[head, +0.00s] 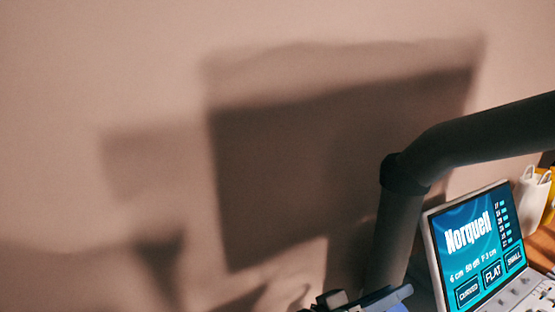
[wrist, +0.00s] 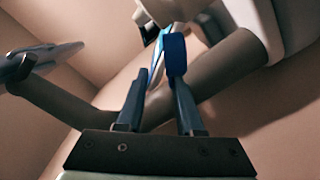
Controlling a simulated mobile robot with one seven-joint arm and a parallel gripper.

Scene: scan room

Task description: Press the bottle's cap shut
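I cannot make out the bottle or its cap in either view. A white object (head: 531,186) with a loop-like top is partly visible at the right edge of the head view; I cannot tell what it is. In the wrist view my gripper (wrist: 163,62) has two blue-grey fingers that lean towards each other, with a narrow gap between them. I see nothing held in the gap. My gripper is not clearly visible in the head view.
A thick dark curved arm (head: 470,138) crosses in front of the plain wall (head: 90,80). A wooden surface (head: 544,240) shows at the right edge.

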